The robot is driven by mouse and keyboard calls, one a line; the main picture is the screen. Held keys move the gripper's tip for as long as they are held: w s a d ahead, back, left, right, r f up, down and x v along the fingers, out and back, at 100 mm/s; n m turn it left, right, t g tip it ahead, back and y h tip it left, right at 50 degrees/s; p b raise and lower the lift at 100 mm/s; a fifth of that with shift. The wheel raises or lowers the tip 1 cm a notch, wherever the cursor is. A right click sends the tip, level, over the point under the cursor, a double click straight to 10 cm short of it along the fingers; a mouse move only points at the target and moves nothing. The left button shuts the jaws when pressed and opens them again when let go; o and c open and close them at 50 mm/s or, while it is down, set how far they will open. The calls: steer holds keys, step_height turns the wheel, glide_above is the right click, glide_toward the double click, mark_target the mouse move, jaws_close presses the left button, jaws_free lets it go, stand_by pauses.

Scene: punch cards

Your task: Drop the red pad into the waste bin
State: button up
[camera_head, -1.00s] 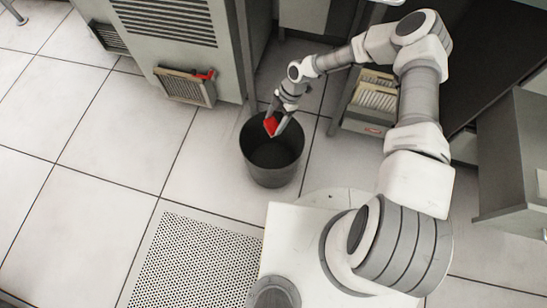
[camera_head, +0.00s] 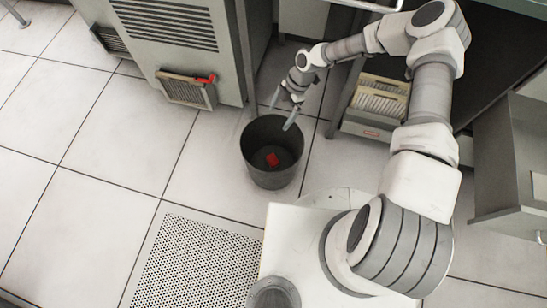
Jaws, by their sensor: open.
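The red pad (camera_head: 272,160) is inside the dark grey waste bin (camera_head: 271,178), seen through the bin's open top, and looks to lie low in it. The bin stands upright on the tiled floor. My gripper (camera_head: 282,117) is above the bin's far rim, its two fingers spread apart and empty. The pad is apart from the fingers.
A grey cabinet with a vent panel (camera_head: 187,88) and a red handle stands behind and left of the bin. An open drawer of cards (camera_head: 379,101) is to the right. A perforated floor tile (camera_head: 195,265) lies in front. The floor at left is clear.

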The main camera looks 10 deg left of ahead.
steer(key=p+v, duration=0.1)
steer(key=v, duration=0.5)
steer(key=shift+s+f, duration=0.1)
stand_by(0.4)
